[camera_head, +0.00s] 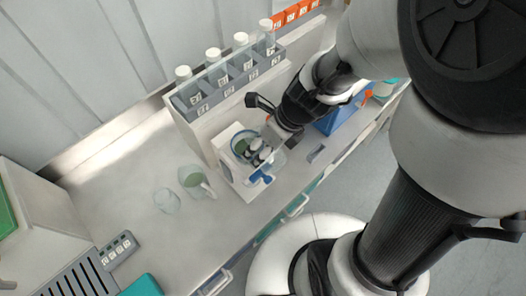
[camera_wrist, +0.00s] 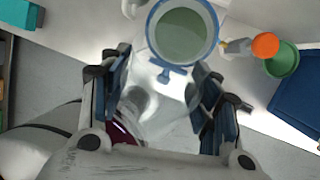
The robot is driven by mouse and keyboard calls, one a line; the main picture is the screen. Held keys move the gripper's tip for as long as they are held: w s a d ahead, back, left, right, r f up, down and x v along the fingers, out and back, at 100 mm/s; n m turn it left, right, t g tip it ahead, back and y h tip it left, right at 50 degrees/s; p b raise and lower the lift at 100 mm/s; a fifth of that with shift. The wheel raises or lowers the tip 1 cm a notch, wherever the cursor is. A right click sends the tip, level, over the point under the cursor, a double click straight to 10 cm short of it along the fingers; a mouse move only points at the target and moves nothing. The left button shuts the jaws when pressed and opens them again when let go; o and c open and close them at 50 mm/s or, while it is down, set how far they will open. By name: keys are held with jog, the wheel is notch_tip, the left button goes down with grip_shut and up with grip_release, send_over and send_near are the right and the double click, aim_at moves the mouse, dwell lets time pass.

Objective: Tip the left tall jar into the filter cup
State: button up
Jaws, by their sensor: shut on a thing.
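A clear glass jar (camera_wrist: 165,95) is between the blue finger pads of my gripper (camera_wrist: 162,72) in the wrist view, and my gripper is shut on it. Dark red (camera_wrist: 124,131) shows at the jar's lower left; I cannot tell if it is inside the glass. The filter cup (camera_wrist: 183,36) has a blue rim and a greenish inside, just beyond the jar. In the head view the filter cup (camera_head: 241,143) sits in a white stand, with my gripper (camera_head: 264,152) close at its right. The jar's mouth and exact tilt are unclear, and I see no stream.
A glass jug with greenish contents (camera_head: 195,181) and a clear beaker (camera_head: 167,200) stand left of the cup. A grey rack (camera_head: 228,77) of white-capped bottles is behind. A blue box (camera_head: 330,122) stands to the right.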

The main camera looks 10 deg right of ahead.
jog(key=r+t+y+b, duration=0.2)
jog(key=r+b, duration=0.1)
jog(key=b, duration=0.2)
jog(key=w+a+r+t+y+b, duration=0.1)
jog(key=r+t+b, duration=0.1)
jog(key=b, duration=0.3)
jog(key=w+r+n+t+y+b, duration=0.1)
jog(key=r+t+y+b, duration=0.1)
jog(key=r+b, duration=0.3)
jog(key=shift+a+t+y+b, duration=0.2)
jog(key=shift+t+y+b, duration=0.15)
jog(key=shift+t, duration=0.25)
jog(key=shift+w+a+r, duration=0.1)
jog(key=shift+r, duration=0.65)
jog(key=shift+f, duration=0.1)
